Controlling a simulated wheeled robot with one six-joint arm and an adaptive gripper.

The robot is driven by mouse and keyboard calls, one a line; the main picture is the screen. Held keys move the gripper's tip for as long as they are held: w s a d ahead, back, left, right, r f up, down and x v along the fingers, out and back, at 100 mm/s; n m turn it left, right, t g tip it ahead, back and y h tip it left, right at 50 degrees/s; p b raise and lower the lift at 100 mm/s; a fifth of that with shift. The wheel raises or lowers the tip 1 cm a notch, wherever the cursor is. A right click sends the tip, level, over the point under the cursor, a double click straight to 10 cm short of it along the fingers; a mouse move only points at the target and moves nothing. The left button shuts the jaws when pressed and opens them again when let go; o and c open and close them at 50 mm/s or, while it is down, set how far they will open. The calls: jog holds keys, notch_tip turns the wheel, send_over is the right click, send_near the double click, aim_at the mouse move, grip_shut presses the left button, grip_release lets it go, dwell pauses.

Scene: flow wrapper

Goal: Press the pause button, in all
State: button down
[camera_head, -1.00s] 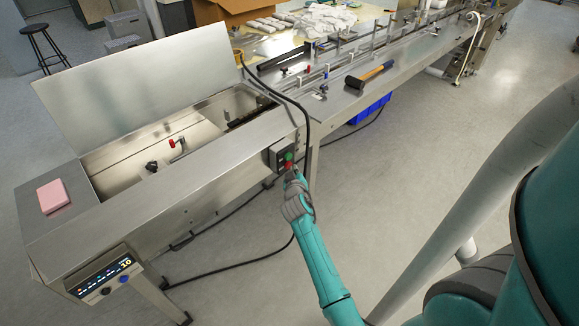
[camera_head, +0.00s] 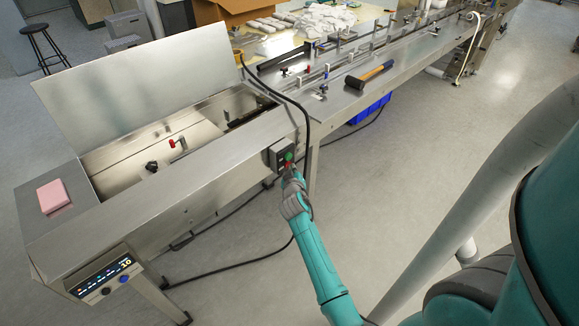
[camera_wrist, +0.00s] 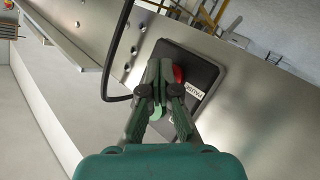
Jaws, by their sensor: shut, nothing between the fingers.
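The control box (camera_head: 278,157) is a small dark box on the front side of the steel machine. In the head view a green button (camera_head: 289,156) shows on it, with red just below, at the tip of my gripper (camera_head: 289,170). In the wrist view the dark box plate (camera_wrist: 203,74) lies behind my gripper (camera_wrist: 161,64), whose fingers are together and empty. A red button (camera_wrist: 179,74) shows just right of the fingertips, partly hidden by them. A white label reading PAUSE (camera_wrist: 195,90) is beside it. Whether the fingertips touch the red button I cannot tell.
A black cable (camera_head: 307,125) hangs over the machine edge close to the box. A hammer (camera_head: 369,75) lies on the steel table. A display panel (camera_head: 104,275) and a pink block (camera_head: 53,196) are at the left. The floor at right is clear.

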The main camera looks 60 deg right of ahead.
jog(key=shift+s, duration=0.1)
jog(key=shift+s+a, duration=0.2)
jog(key=shift+s, duration=0.55)
jog(key=s, duration=0.2)
jog(key=s+a, duration=0.1)
jog(key=s, duration=0.2)
jog(key=shift+a, duration=0.1)
dwell(0.4)
jog(key=shift+w, duration=0.1)
dwell(0.6)
